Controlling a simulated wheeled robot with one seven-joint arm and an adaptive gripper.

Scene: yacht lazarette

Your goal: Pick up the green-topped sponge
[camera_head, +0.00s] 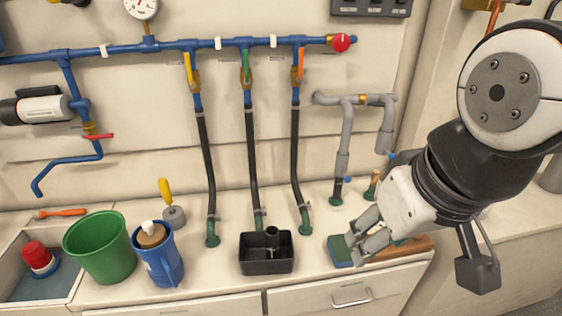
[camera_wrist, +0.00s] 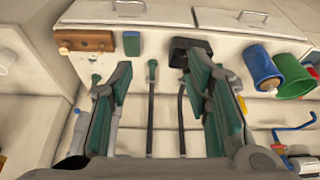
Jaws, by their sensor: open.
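The sponge (camera_head: 340,252) has a green top over a blue lower layer. It lies flat near the front edge of the counter, left of a wooden block. In the head view my gripper (camera_head: 361,238) overlaps its right part, so some of it is hidden. In the wrist view the sponge (camera_wrist: 131,43) lies beyond the fingertips, near the left finger's tip. My gripper (camera_wrist: 157,72) is open, with its fingers wide apart and nothing between them. It is pointed down toward the counter, and the sponge looks untouched.
A brown wooden block (camera_head: 402,248) sits right beside the sponge. A black open tray (camera_head: 266,266) stands to the left, then a blue jug (camera_head: 160,262) and a green bucket (camera_head: 100,248). Black hoses (camera_head: 251,165) and grey pipes (camera_head: 344,150) rise behind.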

